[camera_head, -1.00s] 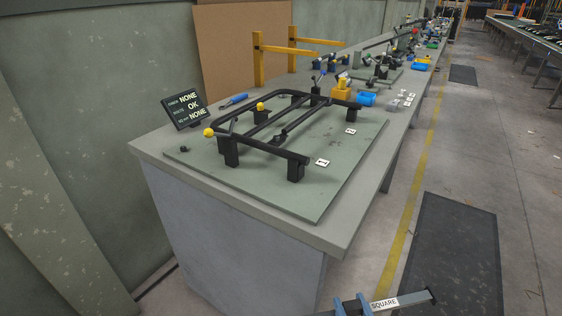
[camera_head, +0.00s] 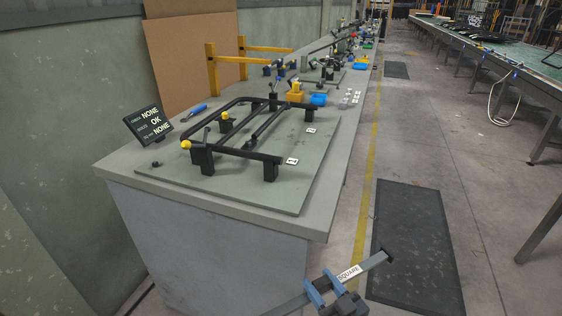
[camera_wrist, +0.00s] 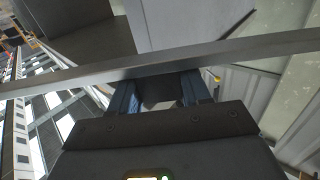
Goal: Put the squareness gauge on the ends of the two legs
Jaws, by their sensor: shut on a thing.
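My gripper (camera_head: 327,287) is shut on the squareness gauge (camera_head: 375,260), a long grey bar with a white label reading SQUARE. It holds the gauge in the air in front of the bench, at the bottom of the head view. In the wrist view the gauge (camera_wrist: 250,50) runs across the picture just beyond the blue fingers. The black lounger frame (camera_head: 235,151) rests on black blocks on the bench, with its tubes lying flat. Two yellow knobs show at its left side. I cannot tell which tube ends are the two legs.
The bench (camera_head: 125,167) carries a green board (camera_head: 240,190), a small display (camera_head: 148,125) with NONE, OK, NONE, and a blue-handled tool (camera_head: 194,112). Yellow posts (camera_head: 212,70), an orange block and blue bins stand farther back. Open floor with a dark mat (camera_head: 415,240) lies to the right.

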